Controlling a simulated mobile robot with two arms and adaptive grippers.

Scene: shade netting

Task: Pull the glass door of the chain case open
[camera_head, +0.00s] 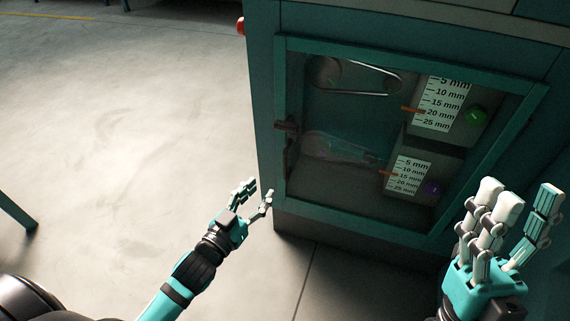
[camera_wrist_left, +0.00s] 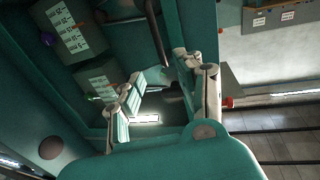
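The chain case (camera_head: 262,100) is a teal cabinet. Its teal-framed glass door (camera_head: 350,216) looks shut, with a dark upright handle (camera_head: 290,150) on its left edge. Through the glass I see a chain loop, scales marked in mm, and a green and a purple knob. My left gripper (camera_head: 256,194) is open and empty, below and left of the handle, apart from it. In the left wrist view its spread fingers (camera_wrist_left: 168,92) show against the case, with a dark bar, apparently the handle (camera_wrist_left: 156,35), beyond them. My right gripper (camera_head: 522,212) is open and empty before the case's lower right.
A red button (camera_head: 240,25) sticks out from the case's upper left side. The concrete floor (camera_head: 120,140) left of the case is clear. A teal leg (camera_head: 15,205) stands at the far left edge.

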